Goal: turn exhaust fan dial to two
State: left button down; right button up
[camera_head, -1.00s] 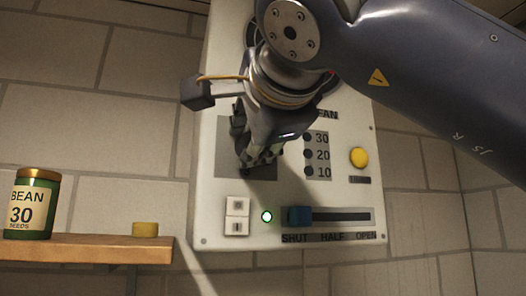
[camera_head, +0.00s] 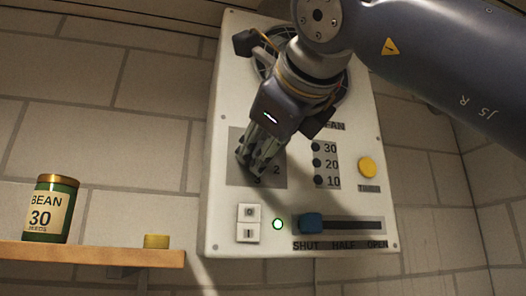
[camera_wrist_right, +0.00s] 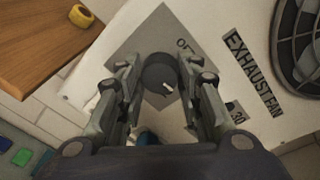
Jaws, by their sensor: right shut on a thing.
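The exhaust fan dial (camera_wrist_right: 160,75) is a dark round knob on a grey plate (camera_wrist_right: 147,30) in the right wrist view. A short white mark on it points down and slightly right there. "OFF" shows above and right of it. In the head view the plate (camera_head: 236,138) shows a "2" and a partly covered "3"; the dial is hidden behind my fingers. My right gripper (camera_head: 256,160) is shut on the dial, one finger on each side, also in the right wrist view (camera_wrist_right: 160,82). The number at the mark cannot be read. My left gripper is not in view.
A wooden shelf (camera_head: 90,256) at left holds a bean can (camera_head: 50,210).

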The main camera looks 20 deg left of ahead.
jog(key=m+y+b, duration=0.1)
jog(key=m+b, duration=0.1)
jog(key=m, duration=0.4)
jog(key=shift+w+f, duration=0.1)
dwell(0.5)
jog(key=o, duration=1.1)
jog(key=shift+d, duration=0.1)
jog(key=v, duration=1.2)
jog(key=shift+w, duration=0.1)
